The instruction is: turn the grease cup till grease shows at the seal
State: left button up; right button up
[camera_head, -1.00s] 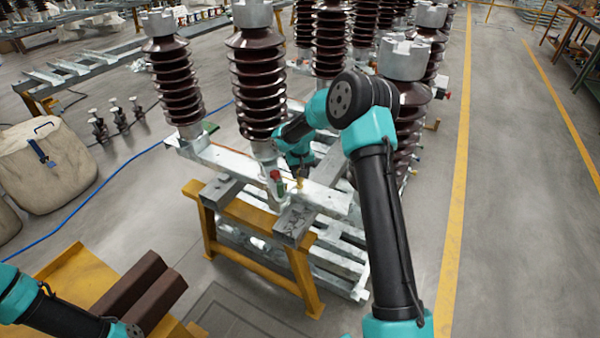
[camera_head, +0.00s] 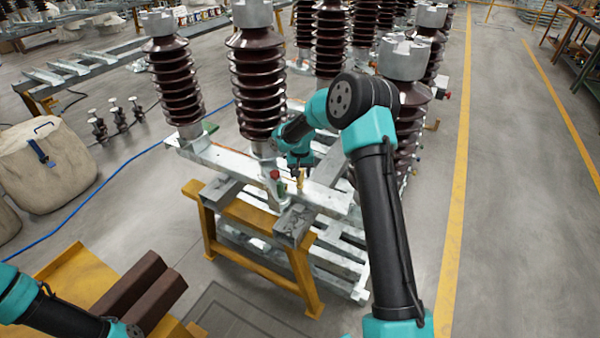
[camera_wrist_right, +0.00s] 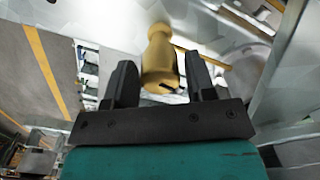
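The grease cup is a small brass-coloured cup (camera_head: 300,182) on the pale metal frame, below my right wrist in the head view. In the right wrist view the cup (camera_wrist_right: 160,62) is large, with a narrow neck, a wider body and a dark slot in its near end. My right gripper (camera_wrist_right: 162,82) has its two black fingers on either side of the cup, with a narrow gap showing on each side. It is open and no grip on the cup shows. No grease can be made out at the seal. My left gripper is outside the views.
A red-capped fitting with a green part (camera_head: 276,178) stands just left of the cup. Tall brown ribbed insulators (camera_head: 257,85) rise close behind my right arm. A yellow trestle (camera_head: 255,262) carries the frame. Open floor (camera_head: 520,200) lies to the right.

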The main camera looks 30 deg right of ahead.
jog(key=shift+o, duration=1.1)
notch_tip(320, 180, up, 17)
jog(key=shift+r, duration=0.2)
